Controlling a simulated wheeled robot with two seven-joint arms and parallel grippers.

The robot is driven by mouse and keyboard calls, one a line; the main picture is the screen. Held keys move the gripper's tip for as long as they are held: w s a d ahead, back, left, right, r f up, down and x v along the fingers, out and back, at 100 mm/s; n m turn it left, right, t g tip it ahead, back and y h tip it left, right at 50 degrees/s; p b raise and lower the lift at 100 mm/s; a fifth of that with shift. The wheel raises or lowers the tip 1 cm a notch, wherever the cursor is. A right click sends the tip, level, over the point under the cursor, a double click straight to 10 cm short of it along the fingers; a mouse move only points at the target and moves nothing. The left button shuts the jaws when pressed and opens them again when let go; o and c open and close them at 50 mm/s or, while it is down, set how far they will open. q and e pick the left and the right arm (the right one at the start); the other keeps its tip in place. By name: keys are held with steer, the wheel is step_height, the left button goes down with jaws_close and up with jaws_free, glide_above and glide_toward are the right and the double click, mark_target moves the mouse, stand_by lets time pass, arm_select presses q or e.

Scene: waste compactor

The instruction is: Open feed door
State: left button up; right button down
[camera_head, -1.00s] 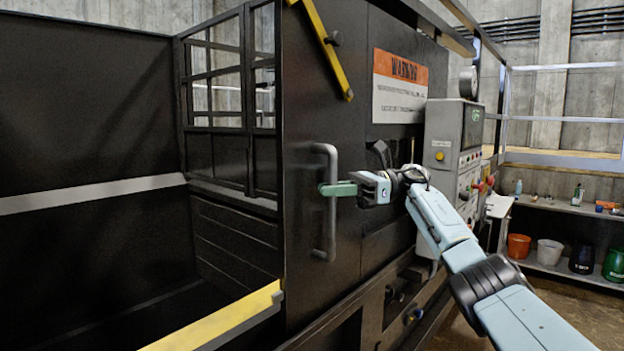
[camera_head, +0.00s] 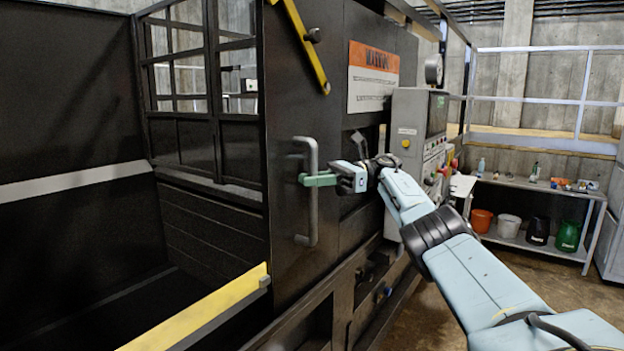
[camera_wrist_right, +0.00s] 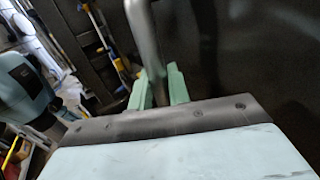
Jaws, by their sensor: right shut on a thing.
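The feed door (camera_head: 285,100) is a dark panel on the black compactor, with a grey vertical bar handle (camera_head: 313,215) on it. My right gripper (camera_head: 312,179) has its green fingers shut around the handle at mid-height. In the right wrist view the handle (camera_wrist_right: 143,35) runs down between the green fingers (camera_wrist_right: 160,88). A window frame with dark bars (camera_head: 205,90) stands left of the door panel. My left gripper is not in view.
A yellow-edged rail (camera_head: 200,318) runs along the front of the open black bay at left. A shelf with buckets (camera_head: 540,190) is at far right, beyond bare floor.

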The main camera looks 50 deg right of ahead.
steer(key=c, duration=1.4)
jaws_free()
